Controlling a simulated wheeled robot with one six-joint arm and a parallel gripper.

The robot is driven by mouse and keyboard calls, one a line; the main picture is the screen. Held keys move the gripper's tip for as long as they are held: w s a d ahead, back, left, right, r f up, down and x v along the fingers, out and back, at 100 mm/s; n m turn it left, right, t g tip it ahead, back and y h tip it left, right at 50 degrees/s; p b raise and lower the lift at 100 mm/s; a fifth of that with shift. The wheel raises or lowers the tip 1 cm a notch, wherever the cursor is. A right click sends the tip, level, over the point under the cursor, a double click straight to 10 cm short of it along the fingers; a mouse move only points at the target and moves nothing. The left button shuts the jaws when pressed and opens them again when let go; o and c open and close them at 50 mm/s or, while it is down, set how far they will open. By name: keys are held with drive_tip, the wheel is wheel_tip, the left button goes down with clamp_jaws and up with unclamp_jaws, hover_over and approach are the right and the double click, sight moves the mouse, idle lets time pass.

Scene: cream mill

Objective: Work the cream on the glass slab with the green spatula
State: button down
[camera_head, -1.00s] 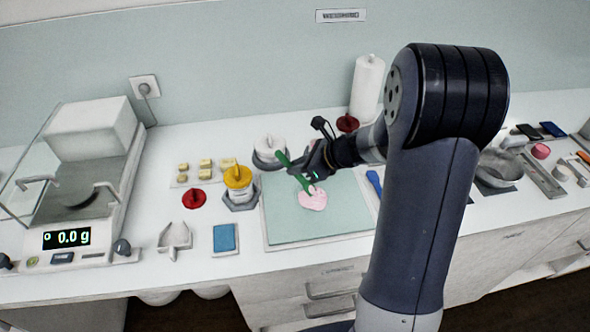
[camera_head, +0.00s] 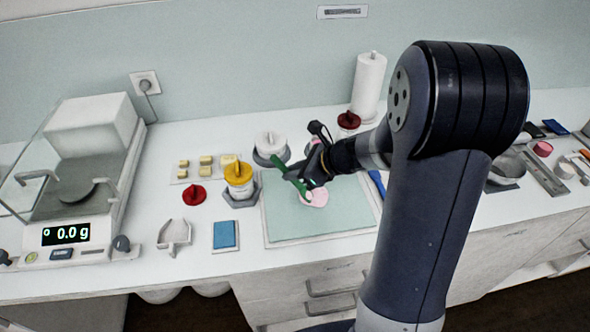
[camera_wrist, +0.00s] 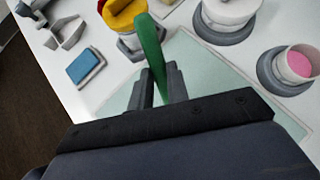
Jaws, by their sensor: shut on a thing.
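The green spatula (camera_head: 281,165) is held in my gripper (camera_head: 307,172), its upper part slanting up to the left. In the wrist view the spatula (camera_wrist: 152,55) stands between the two fingers of my gripper (camera_wrist: 162,85).
A yellow-lidded jar (camera_head: 238,175) and a white-lidded jar (camera_head: 271,145) stand close to the slab's left and back. A blue spatula (camera_head: 377,184) lies at its right. A blue pad (camera_head: 224,235), a red lid (camera_head: 194,195) and a balance (camera_head: 75,200) are farther left.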

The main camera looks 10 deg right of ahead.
drive_tip(key=shift+w+d+p, duration=0.25)
drive_tip(key=shift+w+d, duration=0.25)
drive_tip(key=shift+w, duration=0.35)
drive_tip(key=shift+w+d+p, duration=0.2)
drive_tip(key=shift+w+d, duration=0.25)
drive_tip(key=shift+w, duration=0.4)
drive_tip(key=shift+s, duration=0.1)
drive_tip(key=shift+s+a+b, duration=0.3)
drive_tip(key=shift+s+a, duration=0.25)
drive_tip(key=shift+s, duration=0.3)
drive_tip(key=shift+r, duration=0.2)
wheel_tip(320, 180, up, 6)
drive_tip(key=p, duration=0.5)
drive_tip(key=shift+f, duration=0.15)
